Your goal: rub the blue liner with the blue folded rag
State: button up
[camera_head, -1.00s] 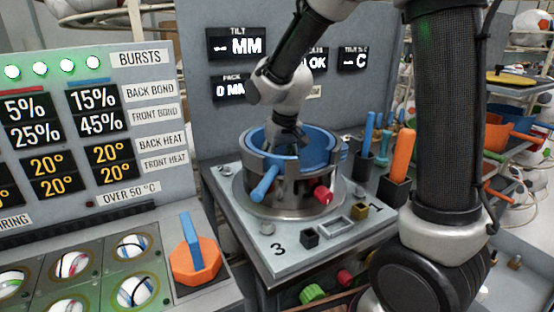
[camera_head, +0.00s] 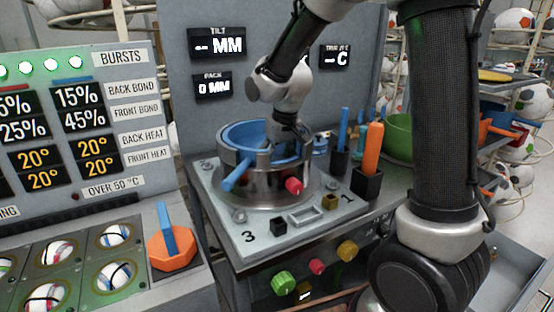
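The blue liner (camera_head: 238,133) shows as a blue band inside the round metal ring of the press (camera_head: 245,189). My gripper (camera_head: 284,140) points down over the right back part of the ring, close to the liner's rim. Its fingertips are small and partly hidden, so I cannot tell whether they are open or shut. I cannot make out the blue folded rag as a separate thing. I cannot tell whether the gripper touches the liner.
A blue handle (camera_head: 236,172) and a red knob (camera_head: 294,187) stick out from the ring's front. Blue and orange-handled tools stand in black holders at the right, before a green bowl (camera_head: 398,136). An orange knob with a blue lever (camera_head: 171,247) is at the lower left.

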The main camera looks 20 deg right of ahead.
jog(key=shift+s+d, duration=0.2)
jog(key=shift+d, duration=0.05)
jog(key=shift+r, duration=4.05)
jog(key=shift+a, duration=0.1)
